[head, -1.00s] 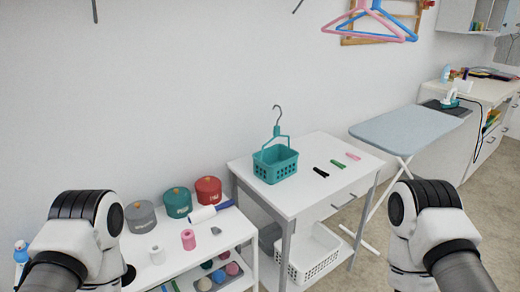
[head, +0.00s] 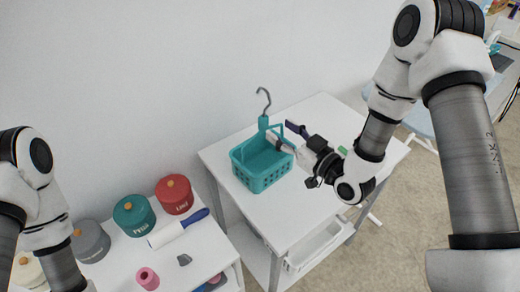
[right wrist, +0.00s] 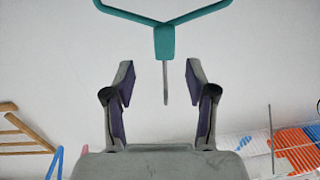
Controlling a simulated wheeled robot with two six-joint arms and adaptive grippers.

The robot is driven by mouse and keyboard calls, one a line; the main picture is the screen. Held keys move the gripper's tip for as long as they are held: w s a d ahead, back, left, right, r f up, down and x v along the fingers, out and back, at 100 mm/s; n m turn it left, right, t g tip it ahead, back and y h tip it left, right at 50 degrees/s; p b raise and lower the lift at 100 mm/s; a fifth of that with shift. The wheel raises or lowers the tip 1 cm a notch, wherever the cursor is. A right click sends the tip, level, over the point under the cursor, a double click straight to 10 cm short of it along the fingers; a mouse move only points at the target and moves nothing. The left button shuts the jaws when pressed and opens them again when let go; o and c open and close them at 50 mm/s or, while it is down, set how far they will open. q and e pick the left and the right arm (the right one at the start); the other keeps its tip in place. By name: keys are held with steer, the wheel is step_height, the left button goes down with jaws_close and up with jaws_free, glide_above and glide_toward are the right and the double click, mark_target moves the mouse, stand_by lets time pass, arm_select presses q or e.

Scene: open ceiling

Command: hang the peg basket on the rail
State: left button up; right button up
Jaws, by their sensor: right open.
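The teal peg basket (head: 262,172) stands upright on the white table, with its grey hook (head: 264,98) pointing up from its handle. My right gripper (head: 285,134) is open, with its fingers reaching toward the handle from the right. In the right wrist view, the teal handle top (right wrist: 164,40) is at the upper edge. The grey hook stem (right wrist: 166,85) shows in line with the gap between the open fingers (right wrist: 160,80); neither finger is seen touching it. My left arm is at the left, but its gripper is out of view. I cannot make out the rail.
The white table (head: 325,112) has bare room around the basket; my right arm covers part of it. A lower white shelf at left holds a red tin (head: 174,195), a green tin (head: 133,215), a grey tin (head: 90,241) and a lint roller (head: 178,228). The wall is close behind.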

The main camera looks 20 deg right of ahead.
mark_target(266, 122)
steer(key=shift+w+a+r+p, duration=0.45)
steer(key=shift+w+a, duration=0.1)
steer(key=shift+a, duration=0.25)
steer(key=x, duration=0.1)
steer(key=p+x, duration=0.1)
steer(key=x, duration=0.3)
steer(key=shift+w+d+f, duration=0.25)
steer(key=shift+f, duration=0.15)
steer(key=shift+a, duration=0.15)
steer(key=shift+s+r, duration=0.15)
steer(key=shift+s, duration=0.05)
steer(key=shift+c, duration=0.3)
arm_select(q)
step_height(266, 122, up, 3)
steer(key=shift+s+f, duration=0.1)
steer(key=shift+f, duration=0.1)
arm_select(e)
steer(key=shift+w, duration=0.15)
jaws_close()
